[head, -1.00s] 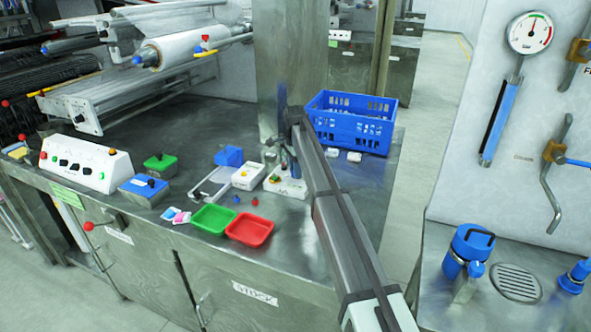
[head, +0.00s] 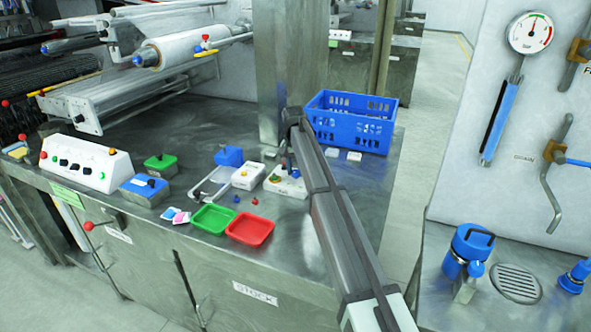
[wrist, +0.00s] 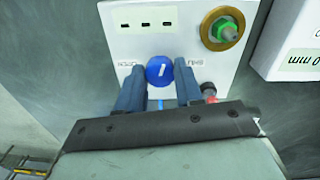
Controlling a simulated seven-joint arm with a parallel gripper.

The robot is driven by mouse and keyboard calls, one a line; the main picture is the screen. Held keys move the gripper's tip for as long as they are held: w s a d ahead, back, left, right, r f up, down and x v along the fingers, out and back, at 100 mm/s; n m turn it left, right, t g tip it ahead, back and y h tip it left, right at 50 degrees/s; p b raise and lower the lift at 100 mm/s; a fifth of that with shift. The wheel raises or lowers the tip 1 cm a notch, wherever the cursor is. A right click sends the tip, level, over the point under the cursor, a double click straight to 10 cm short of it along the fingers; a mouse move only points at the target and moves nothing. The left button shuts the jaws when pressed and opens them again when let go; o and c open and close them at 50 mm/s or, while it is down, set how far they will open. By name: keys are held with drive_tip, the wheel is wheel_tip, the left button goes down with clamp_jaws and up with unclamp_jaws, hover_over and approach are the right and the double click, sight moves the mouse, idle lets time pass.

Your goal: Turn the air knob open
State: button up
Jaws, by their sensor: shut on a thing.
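The air knob (wrist: 160,71) is a round blue knob with a short white mark, on a white panel (wrist: 150,35). In the wrist view it sits between the two dark blue fingers of my gripper (wrist: 160,84), which is shut on it. The white mark looks slightly tilted from upright. An upside-down label reading OPEN (wrist: 127,66) is left of the knob, and one reading SHUT (wrist: 194,62) is right of it. In the head view the white box (head: 289,188) stands on the steel bench, with my arm partly hiding it; the knob is hard to make out there.
A blue crate (head: 345,128) stands behind my arm. Green (head: 213,219) and red (head: 250,231) trays lie in front.

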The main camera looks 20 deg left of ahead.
drive_tip(key=n, duration=0.5)
drive_tip(key=shift+n, duration=0.3)
drive_tip(key=n, duration=0.5)
drive_tip(key=shift+d+n, duration=0.1)
drive_tip(key=shift+n, duration=0.2)
drive_tip(key=n, duration=1)
drive_tip(key=shift+y, duration=0.3)
drive_tip(key=shift+n, duration=0.3)
drive_tip(key=o, duration=1)
drive_tip(key=shift+o, duration=0.2)
